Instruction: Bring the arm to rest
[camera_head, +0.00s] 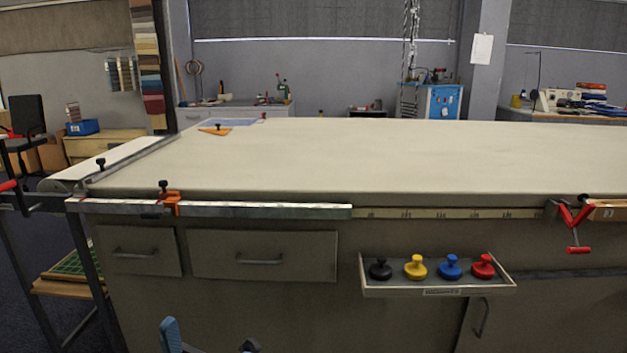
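The long cloth table (330,160) stretches across the view, with a pale, mostly bare top. I cannot make out either of my grippers in the head view. A blue upright piece (170,335) and a small dark piece (250,346) show at the bottom edge, cut off by the frame; I cannot tell what they belong to.
A shallow tray (440,291) on the table's front holds black, yellow, blue and red knobs. An orange clamp (170,201) sits on the metal rail at the front edge. A red-handled clamp (575,225) hangs at right. An orange piece (214,131) lies at the far left.

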